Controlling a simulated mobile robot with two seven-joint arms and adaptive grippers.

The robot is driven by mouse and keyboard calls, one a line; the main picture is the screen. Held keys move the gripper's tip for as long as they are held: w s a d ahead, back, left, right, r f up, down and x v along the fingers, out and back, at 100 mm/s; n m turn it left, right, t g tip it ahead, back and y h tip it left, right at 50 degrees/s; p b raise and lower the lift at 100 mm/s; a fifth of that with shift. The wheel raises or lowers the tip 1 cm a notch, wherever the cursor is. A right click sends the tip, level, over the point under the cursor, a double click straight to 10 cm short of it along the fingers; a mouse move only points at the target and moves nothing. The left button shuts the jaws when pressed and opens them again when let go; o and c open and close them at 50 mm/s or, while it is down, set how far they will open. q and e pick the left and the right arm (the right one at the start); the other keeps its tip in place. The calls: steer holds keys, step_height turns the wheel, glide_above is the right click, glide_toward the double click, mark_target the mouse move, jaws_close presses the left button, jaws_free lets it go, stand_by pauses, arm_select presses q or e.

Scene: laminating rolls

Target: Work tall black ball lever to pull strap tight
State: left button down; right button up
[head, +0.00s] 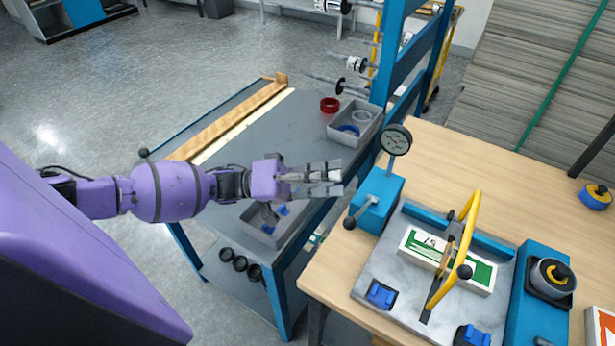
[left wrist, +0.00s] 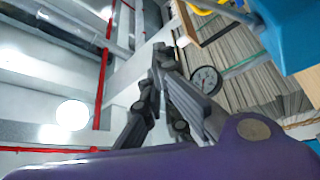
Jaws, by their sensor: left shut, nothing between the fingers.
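A blue block (head: 377,200) with a round dial gauge (head: 396,140) stands at the left edge of the wooden bench. A lever with a black ball (head: 349,223) sticks out from its left side. A yellow arched handle (head: 462,245) stands over a green and white box (head: 420,245), with another black ball (head: 464,271) near it. I cannot tell for certain which ball is the tall lever's. A narrow tan strip (head: 445,257), perhaps the strap, crosses the box. My left gripper (head: 338,178) is shut and empty, left of the blue block, apart from both balls. The gauge also shows in the left wrist view (left wrist: 206,80).
A blue upright post (head: 388,60) rises behind the gauge. Blue clamps (head: 381,294) sit on the marble plate (head: 385,262). The bench behind the plate is mostly clear.

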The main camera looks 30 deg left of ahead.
mark_target(362, 210)
arm_select(q)
steer(key=s+d, duration=0.1)
steer(key=s+d+f+p, duration=0.1)
steer(key=d, duration=0.1)
steer(key=shift+s+d+f+p, duration=0.1)
steer(key=shift+d+f+p, duration=0.1)
steer(key=shift+p, duration=0.1)
